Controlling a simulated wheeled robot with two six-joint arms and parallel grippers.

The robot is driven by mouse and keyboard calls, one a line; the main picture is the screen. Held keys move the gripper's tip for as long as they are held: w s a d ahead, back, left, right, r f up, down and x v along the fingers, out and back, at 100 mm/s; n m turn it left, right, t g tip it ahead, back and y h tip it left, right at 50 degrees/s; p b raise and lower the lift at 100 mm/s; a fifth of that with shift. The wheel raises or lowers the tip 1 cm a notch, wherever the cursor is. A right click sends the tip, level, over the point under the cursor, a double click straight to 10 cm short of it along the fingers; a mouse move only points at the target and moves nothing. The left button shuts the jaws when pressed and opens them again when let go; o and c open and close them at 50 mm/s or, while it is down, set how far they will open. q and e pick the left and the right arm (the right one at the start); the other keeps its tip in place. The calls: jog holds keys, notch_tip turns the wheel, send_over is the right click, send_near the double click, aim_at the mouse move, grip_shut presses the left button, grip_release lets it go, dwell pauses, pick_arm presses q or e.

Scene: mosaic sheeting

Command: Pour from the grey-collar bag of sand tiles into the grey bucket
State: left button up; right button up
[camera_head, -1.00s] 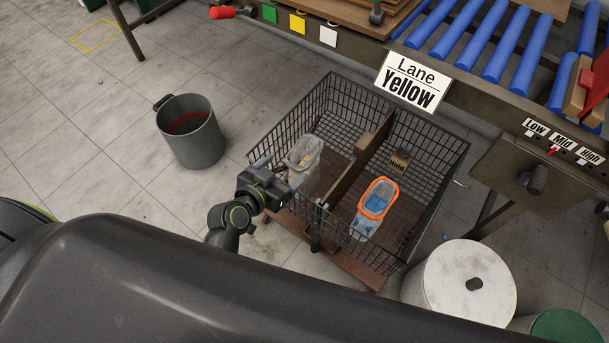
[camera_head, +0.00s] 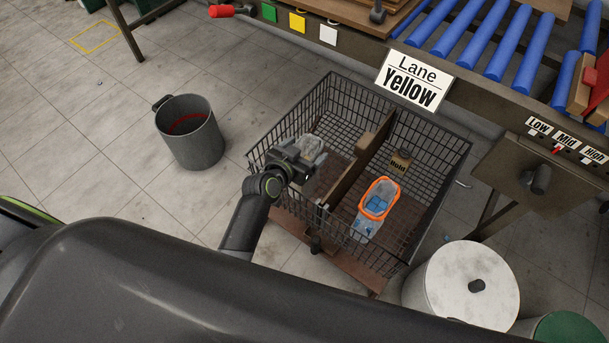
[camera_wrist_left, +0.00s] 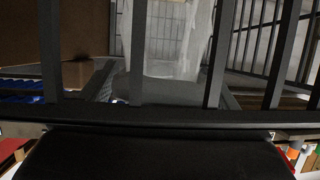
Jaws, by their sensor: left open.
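The grey-collar bag (camera_head: 313,144) is clear with a pale grey rim. It stands in the left half of the wire basket, its lower part largely hidden by my gripper. My left gripper (camera_head: 308,170) is open at the bag's near side; I cannot tell whether it touches the bag. In the left wrist view a translucent bag (camera_wrist_left: 170,40) shows behind dark bars. The grey bucket (camera_head: 195,148) stands on the floor left of the basket, with a red line inside. My right gripper is not in view.
The wire basket (camera_head: 441,143) has a wooden divider (camera_head: 354,180). A white drum (camera_head: 450,283) stands at front right. Floor between bucket and basket is clear.

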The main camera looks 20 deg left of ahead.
pick_arm(q)
jog(key=shift+c, duration=0.4)
jog(key=c, duration=1.7)
jog(key=shift+r, duration=0.1)
grip_shut()
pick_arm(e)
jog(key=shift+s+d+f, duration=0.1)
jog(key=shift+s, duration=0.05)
